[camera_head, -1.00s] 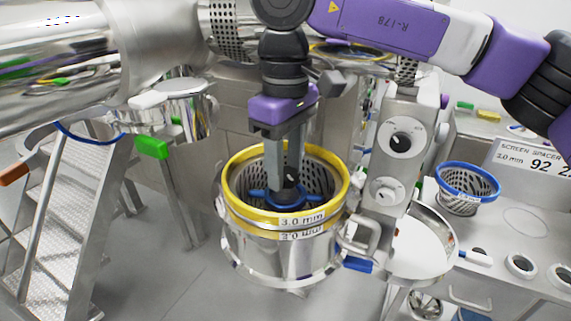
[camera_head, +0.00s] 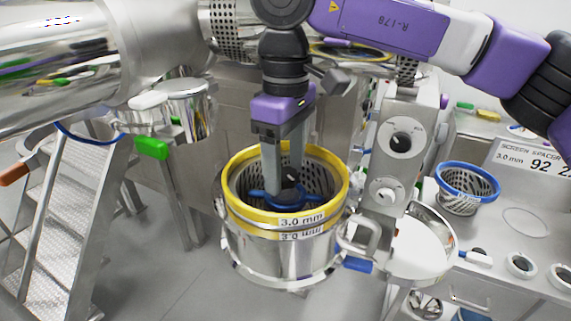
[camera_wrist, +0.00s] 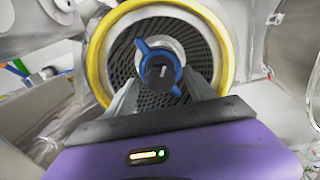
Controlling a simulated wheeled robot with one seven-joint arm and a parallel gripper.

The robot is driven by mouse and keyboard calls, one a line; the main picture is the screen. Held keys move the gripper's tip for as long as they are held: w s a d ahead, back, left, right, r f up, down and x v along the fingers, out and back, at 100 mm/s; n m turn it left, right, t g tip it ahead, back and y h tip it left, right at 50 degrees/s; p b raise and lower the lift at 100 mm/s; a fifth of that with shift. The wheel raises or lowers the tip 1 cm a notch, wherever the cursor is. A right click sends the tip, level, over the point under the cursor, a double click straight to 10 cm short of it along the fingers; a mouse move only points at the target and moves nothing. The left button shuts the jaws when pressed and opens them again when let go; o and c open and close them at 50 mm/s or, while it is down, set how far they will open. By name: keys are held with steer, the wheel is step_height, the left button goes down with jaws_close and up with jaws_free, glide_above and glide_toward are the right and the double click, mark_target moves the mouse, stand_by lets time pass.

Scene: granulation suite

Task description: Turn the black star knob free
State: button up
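The black star knob (camera_wrist: 159,71) sits at the centre of a blue bladed part (camera_wrist: 144,47), inside the perforated screen basket with a yellow rim (camera_head: 340,181). In the head view the knob (camera_head: 290,182) shows partly behind a finger. My gripper (camera_wrist: 161,76) points down into the basket. Its two grey fingers are apart, one on each side of the knob, and appear shut on it; the contact itself is not clear. The blue part shows low between and beside the fingers (camera_head: 286,190) in the head view.
A steel housing with dials (camera_head: 401,146) stands right of the basket. A blue-rimmed basket (camera_head: 468,182) rests on the right-hand bench (camera_head: 526,222). Steel steps (camera_head: 75,205) stand at left. The basket's wall closely surrounds my fingers.

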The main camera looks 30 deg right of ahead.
mark_target(285, 173)
steer(key=shift+r+b, duration=0.45)
steer(key=shift+r, duration=3.45)
